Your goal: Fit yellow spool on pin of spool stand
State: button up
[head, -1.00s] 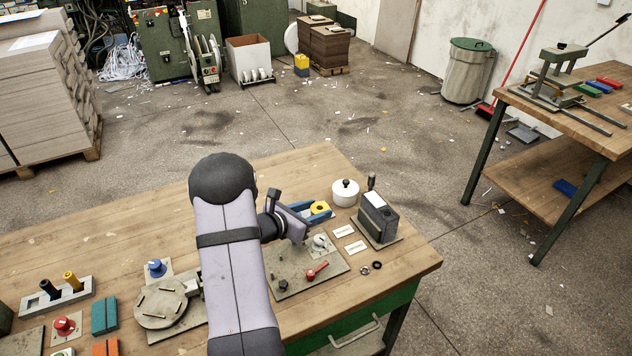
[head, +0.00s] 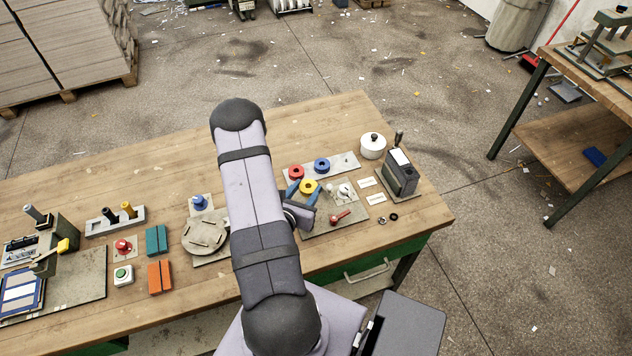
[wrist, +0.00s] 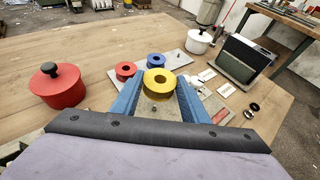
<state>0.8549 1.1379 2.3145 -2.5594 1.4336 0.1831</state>
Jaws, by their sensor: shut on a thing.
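My gripper (head: 303,191) has blue fingers shut on the yellow spool (head: 309,187). In the wrist view the yellow spool (wrist: 160,83) sits between the fingertips, hole facing up. It appears held above a grey base plate with a small stud. The spool stand (head: 335,172) is a long grey plate just beyond the gripper. It carries a red spool (head: 296,172) and a blue spool (head: 322,165), side by side. A thin bare pin (head: 346,159) shows toward the stand's right end. The yellow spool is apart from this pin, nearer me and to its left.
A white lidded pot (head: 373,147) stands right of the stand, beside a dark box with a handle (head: 400,174). A red lever (head: 341,215) lies on the near base plate. In the wrist view a red pot (wrist: 58,88) is at left. Bare tabletop lies beyond the stand.

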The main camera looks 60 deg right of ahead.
jog(key=shift+f, duration=0.2)
jog(key=shift+f+b, duration=1.7)
jog(key=shift+f, duration=0.3)
jog(key=shift+f+b, duration=1.1)
jog(key=shift+b, duration=0.15)
dwell(1.8)
dwell(0.3)
jog(key=o, duration=1.1)
jog(key=shift+a, duration=0.1)
jog(key=b+v, duration=0.2)
jog(key=v, duration=0.4)
jog(key=shift+w, duration=0.15)
jog(key=shift+a+r, duration=0.3)
jog(key=shift+a, duration=0.3)
